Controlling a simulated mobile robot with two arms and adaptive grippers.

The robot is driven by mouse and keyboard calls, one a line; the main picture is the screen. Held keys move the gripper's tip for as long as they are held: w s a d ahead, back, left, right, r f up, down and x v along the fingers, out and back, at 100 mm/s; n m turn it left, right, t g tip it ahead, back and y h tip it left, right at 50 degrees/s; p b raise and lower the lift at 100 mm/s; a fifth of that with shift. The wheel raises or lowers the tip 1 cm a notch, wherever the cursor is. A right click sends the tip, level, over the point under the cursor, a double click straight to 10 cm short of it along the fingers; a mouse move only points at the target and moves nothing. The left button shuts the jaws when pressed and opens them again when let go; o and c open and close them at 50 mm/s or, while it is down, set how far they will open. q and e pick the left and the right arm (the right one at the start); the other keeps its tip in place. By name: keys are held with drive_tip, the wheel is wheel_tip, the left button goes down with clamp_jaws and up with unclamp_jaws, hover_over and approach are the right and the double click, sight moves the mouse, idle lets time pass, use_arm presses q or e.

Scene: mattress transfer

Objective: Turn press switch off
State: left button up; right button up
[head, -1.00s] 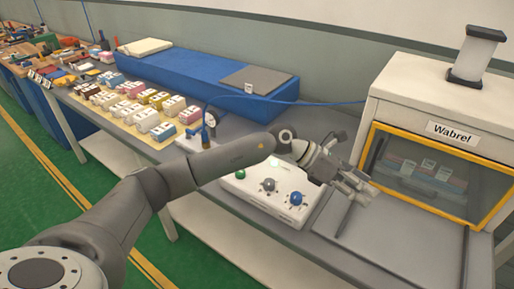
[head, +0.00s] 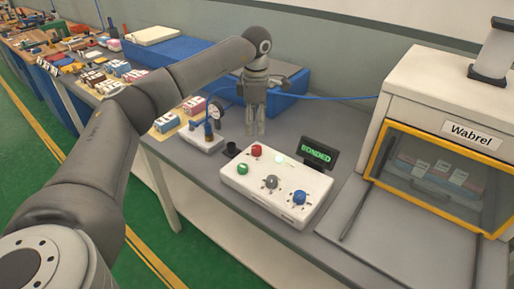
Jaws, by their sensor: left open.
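A white control box (head: 282,207) sits on the grey bench, left of the machine. Its top carries a red button (head: 256,151), a green button (head: 242,169), a grey knob (head: 271,182) and a blue knob (head: 299,197). A small light near the back edge glows pale green. A dark display (head: 319,154) behind the box reads "BONDED" in green. My left gripper (head: 255,134) points down just behind the red button, open and empty; its fingers look apart from the box. My right gripper is not in view. Which control is the press switch is not marked legibly.
The Wabrel press (head: 439,96) with a yellow-framed window stands at right, a grey plate before it. A gauge unit (head: 200,139) stands left of the box.

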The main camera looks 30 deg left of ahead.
sight(257, 148)
use_arm(q)
drive_tip(key=f+b, duration=0.3)
drive_tip(key=f, duration=0.2)
drive_tip(key=f+b, duration=0.4)
drive_tip(key=shift+w+f+b, duration=0.2)
drive_tip(key=shift+f+b, duration=0.1)
drive_tip(key=shift+f, duration=0.05)
drive_tip(key=shift+c, duration=0.3)
drive_tip(key=c, duration=1)
